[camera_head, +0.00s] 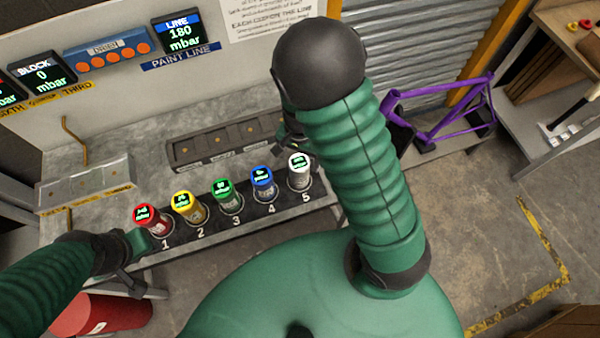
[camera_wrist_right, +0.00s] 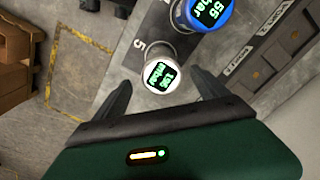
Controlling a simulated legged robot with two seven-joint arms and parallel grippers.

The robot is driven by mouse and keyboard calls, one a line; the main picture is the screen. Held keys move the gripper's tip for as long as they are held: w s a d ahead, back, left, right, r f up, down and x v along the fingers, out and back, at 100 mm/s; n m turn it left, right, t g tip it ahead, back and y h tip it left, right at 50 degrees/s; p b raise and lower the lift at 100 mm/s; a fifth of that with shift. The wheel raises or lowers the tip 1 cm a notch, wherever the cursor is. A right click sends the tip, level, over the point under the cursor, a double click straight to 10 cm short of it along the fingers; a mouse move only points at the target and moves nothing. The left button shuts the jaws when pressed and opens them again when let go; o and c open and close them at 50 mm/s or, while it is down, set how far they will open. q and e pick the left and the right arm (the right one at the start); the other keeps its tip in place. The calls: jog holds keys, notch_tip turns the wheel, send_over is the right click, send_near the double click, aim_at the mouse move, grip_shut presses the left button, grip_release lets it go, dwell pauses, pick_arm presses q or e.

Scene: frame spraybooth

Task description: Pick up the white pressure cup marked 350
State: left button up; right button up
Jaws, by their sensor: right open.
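The white cup (camera_head: 299,172) stands upright in the slot numbered 5 of the dark rack, at its right end. Its lit top reads green digits, too small to make out for certain. In the right wrist view the white cup (camera_wrist_right: 160,75) lies between the two spread fingers of my right gripper (camera_wrist_right: 165,88), with no visible contact. In the head view my right gripper (camera_head: 291,133) is partly hidden by my arm, just behind the cup. My left gripper (camera_head: 135,280) is near the rack's left end; its fingers are unclear.
Red (camera_head: 150,218), yellow (camera_head: 187,206), green (camera_head: 225,193) and blue (camera_head: 263,182) cups stand in slots 1 to 4; the blue one is the white cup's neighbour. A grey slotted tray (camera_head: 220,140) lies behind. A purple bike frame (camera_head: 440,108) stands to the right.

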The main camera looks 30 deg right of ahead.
jog(key=f, duration=0.1)
jog(key=w+f, duration=0.1)
jog(key=shift+w+f, duration=0.15)
jog(key=shift+f, duration=0.15)
jog(key=f, duration=0.2)
jog(key=s+f, duration=0.1)
jog(key=f, duration=0.1)
pick_arm(q)
jog(key=shift+w+d+f, duration=0.1)
jog(key=shift+w, duration=0.35)
pick_arm(e)
jog(key=shift+d+f, duration=0.1)
jog(key=shift+f, duration=0.15)
jog(key=shift+w, duration=0.15)
jog(key=c, duration=1.4)
pick_arm(q)
jog(key=shift+w, duration=0.2)
pick_arm(e)
grip_shut()
